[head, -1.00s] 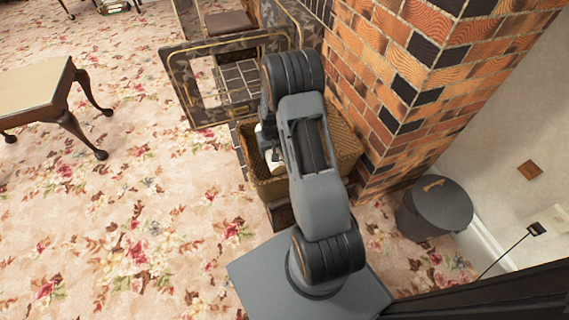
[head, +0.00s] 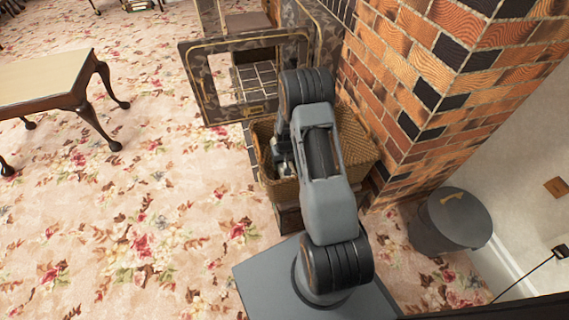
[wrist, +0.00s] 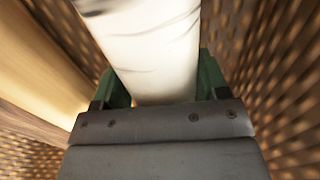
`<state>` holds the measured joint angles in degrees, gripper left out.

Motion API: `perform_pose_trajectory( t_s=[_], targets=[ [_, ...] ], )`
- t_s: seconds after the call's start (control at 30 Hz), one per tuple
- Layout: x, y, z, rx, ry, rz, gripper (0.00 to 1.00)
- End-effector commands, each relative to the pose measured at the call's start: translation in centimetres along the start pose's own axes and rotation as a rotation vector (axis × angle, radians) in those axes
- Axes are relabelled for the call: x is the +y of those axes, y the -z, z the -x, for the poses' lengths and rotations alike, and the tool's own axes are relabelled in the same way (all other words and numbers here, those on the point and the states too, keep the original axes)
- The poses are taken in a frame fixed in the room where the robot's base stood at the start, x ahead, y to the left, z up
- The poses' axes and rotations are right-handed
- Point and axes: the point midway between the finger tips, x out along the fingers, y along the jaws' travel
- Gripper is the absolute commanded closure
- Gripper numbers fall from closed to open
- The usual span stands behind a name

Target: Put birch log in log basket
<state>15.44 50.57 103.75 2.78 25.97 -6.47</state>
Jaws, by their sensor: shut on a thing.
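The birch log (wrist: 152,45), white with thin dark marks, is between the green fingers of my gripper (wrist: 158,92) in the wrist view. My gripper is shut on it. Woven walls of the log basket (wrist: 285,60) show on both sides, so the gripper and log are down inside it. In the head view the tan wicker log basket (head: 359,150) stands beside the brick column, and my gripper (head: 283,158) is within its left part. My arm hides much of the basket's inside. Whether the log touches the bottom cannot be told.
A pale wooden piece (wrist: 45,65) lies left of the log in the wrist view. A dark fire screen (head: 205,88) stands behind the basket. The brick column (head: 410,90) is close on the right, with a grey lidded bin (head: 450,220).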

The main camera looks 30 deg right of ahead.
Motion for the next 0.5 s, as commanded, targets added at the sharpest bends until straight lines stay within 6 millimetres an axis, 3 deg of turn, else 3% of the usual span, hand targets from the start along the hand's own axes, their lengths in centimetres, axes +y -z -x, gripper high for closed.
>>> perform_pose_trajectory(
  t_s=[0.1,0.13,0.4,0.5],
  targets=[
    [0.01,0.04,-0.23,0.001,0.0,0.0,0.74],
    [0.01,0.0,-0.28,0.0,0.0,0.0,0.31],
    [0.01,0.0,-0.18,0.0,0.0,0.0,0.07],
    [0.01,0.0,-0.18,0.0,0.0,0.0,0.07]
  ],
)
